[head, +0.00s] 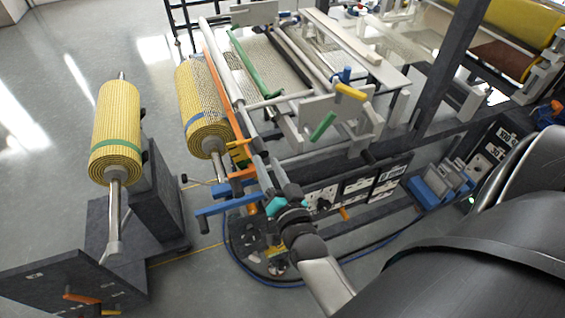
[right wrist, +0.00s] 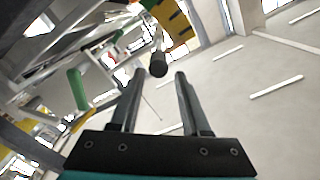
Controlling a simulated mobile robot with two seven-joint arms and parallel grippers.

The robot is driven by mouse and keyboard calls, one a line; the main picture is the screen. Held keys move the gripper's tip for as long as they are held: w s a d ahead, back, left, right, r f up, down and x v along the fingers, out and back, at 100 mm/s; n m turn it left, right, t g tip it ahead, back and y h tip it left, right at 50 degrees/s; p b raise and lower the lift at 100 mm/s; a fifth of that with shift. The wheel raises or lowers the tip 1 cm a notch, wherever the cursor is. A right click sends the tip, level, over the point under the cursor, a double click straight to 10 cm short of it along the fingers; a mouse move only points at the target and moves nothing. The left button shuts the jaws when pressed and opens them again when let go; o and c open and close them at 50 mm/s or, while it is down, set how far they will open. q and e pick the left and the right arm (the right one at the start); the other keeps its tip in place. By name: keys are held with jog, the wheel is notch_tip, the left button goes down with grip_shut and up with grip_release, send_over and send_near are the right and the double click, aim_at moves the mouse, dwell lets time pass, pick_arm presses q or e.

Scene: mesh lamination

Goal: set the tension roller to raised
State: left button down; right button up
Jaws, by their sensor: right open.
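The laminating machine has a long white roller (head: 222,60) with an orange bar (head: 215,75) alongside. A green bar (head: 250,62) lies to its right. I cannot tell which part is the tension roller or whether it is raised. My right gripper (head: 269,168) is open and empty, at the near end of the white roller and orange bar. In the right wrist view, a dark round knob (right wrist: 158,65) shows just beyond and between the fingertips (right wrist: 160,76), apart from them. A green handle (right wrist: 78,90) is left of the fingers. My left gripper is out of view.
A yellow mesh roll (head: 203,110) is on the machine's left side; another (head: 117,125) stands farther left. Blue (head: 228,204) and orange handles lie left of my right gripper. Green (head: 323,126) and yellow (head: 350,92) handles stand to its right. Open floor (head: 60,50) is at upper left.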

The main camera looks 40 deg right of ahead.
jog(key=v, duration=0.9)
jog(key=shift+b, duration=0.4)
jog(key=s+a+f+n+g+y+b, duration=0.2)
jog(key=s+a+f+g+b, duration=0.1)
jog(key=f, duration=0.9)
jog(key=s+a+f+n+g+y+b, duration=0.2)
jog(key=f+n+b, duration=0.1)
jog(key=f, duration=0.9)
jog(key=s+a+f+n+g+y+b, duration=0.1)
jog(key=s+a+f+n+g+b, duration=0.15)
jog(key=f, duration=0.95)
jog(key=s+d+f+n+g+b, duration=0.2)
jog(key=s+f+g+b, duration=0.1)
jog(key=s+f, duration=0.7)
jog(key=s+d+f+n+g+b, duration=0.2)
jog(key=s+f+g, duration=0.4)
jog(key=s+f, duration=0.4)
jog(key=shift+d+f+n+h+b, duration=0.35)
jog(key=shift+d+b, duration=0.2)
jog(key=shift+b, duration=0.5)
jog(key=shift+s, duration=0.2)
